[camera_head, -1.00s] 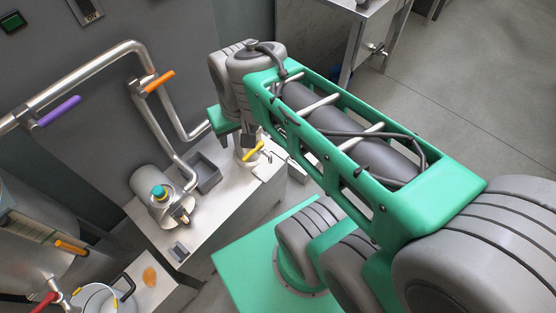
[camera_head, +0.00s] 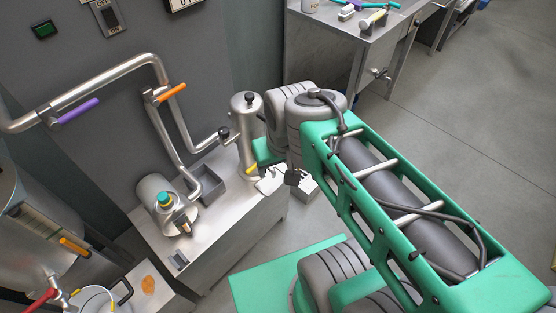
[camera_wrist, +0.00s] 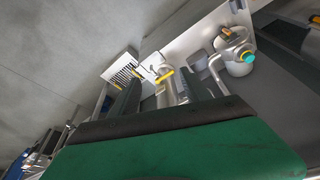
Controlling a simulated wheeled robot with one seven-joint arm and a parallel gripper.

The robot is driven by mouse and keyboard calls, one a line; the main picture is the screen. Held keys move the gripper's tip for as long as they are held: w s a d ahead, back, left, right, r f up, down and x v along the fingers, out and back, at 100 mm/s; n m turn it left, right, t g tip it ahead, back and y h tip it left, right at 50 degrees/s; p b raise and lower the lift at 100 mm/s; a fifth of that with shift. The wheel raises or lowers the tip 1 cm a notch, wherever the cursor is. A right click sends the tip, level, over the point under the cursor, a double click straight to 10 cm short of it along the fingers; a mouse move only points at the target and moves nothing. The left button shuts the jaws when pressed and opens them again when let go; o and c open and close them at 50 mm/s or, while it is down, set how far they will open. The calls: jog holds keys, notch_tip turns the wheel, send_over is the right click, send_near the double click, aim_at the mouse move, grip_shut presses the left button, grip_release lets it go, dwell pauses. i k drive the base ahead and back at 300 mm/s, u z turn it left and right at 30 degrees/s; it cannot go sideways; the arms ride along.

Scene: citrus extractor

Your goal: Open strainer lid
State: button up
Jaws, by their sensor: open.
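The strainer appears to be the tall steel cylinder (camera_head: 244,135) standing upright at the far right end of the steel bench in the head view. Its rounded lid (camera_head: 243,103) with a black knob sits on top and looks shut. A second black knob (camera_head: 224,133) is on its left side. A yellow handle (camera_head: 251,171) is near its foot and also shows in the wrist view (camera_wrist: 165,77). My gripper (camera_wrist: 166,88) is open and empty, with the steel cylinder beyond and between its fingers. In the head view it is beside the cylinder's right, partly hidden by my arm.
A steel pump with a teal cap (camera_head: 163,199) and a grey open box (camera_head: 208,187) stand on the bench (camera_head: 216,222). Pipes with orange (camera_head: 172,93) and purple (camera_head: 80,111) handles run along the wall. Another steel table (camera_head: 362,30) stands behind.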

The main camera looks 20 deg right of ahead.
aim_at(246, 108)
jog(key=u, duration=2.5)
jog(key=k, duration=0.75)
jog(key=z, duration=1.15)
jog(key=i, duration=0.45)
jog(key=u, duration=0.05)
